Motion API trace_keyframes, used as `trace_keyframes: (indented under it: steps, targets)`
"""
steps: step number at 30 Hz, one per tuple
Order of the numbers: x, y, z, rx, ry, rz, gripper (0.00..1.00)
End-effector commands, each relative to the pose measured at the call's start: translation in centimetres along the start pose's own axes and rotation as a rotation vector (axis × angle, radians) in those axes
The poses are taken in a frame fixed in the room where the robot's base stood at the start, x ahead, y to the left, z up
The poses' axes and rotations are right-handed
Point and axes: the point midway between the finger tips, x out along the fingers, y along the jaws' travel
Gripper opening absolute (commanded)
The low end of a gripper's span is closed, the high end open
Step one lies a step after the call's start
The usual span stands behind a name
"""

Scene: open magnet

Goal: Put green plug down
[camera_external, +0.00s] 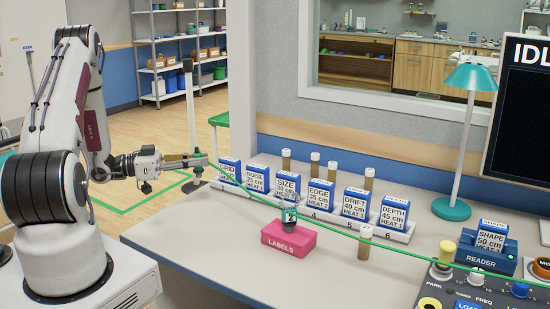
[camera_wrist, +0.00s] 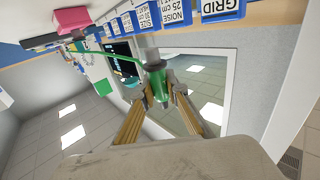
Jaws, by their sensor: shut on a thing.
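In the wrist view the green plug (camera_wrist: 160,86) is held between the two fingertips of my gripper (camera_wrist: 165,92). A grey end of it points away from the gripper. A green cable (camera_wrist: 120,56) trails from it. In the external view my gripper (camera_external: 198,160) is at the left, in the air beyond the table's left end, pointing right. The plug is too small there to make out clearly. The cable runs from my gripper across the front of the card rack toward the console at the right.
A rack (camera_external: 320,215) of blue and white cards stands on the table (camera_external: 215,235). A pink LABELS box (camera_external: 289,238) carries a small jar (camera_external: 289,213). A short tube (camera_external: 364,243), a reader (camera_external: 486,252) and a console (camera_external: 450,285) are farther right. A grey post (camera_external: 190,115) stands behind my gripper.

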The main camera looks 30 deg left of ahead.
Motion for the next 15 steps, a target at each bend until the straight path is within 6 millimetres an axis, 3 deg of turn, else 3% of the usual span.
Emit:
trace_keyframes:
  steps: [5,15]
  targets:
    - [0.0,0.0,0.8,-0.001,0.000,-0.001,0.00]
    - [0.0,0.0,4.3,-0.002,0.000,-0.001,0.00]
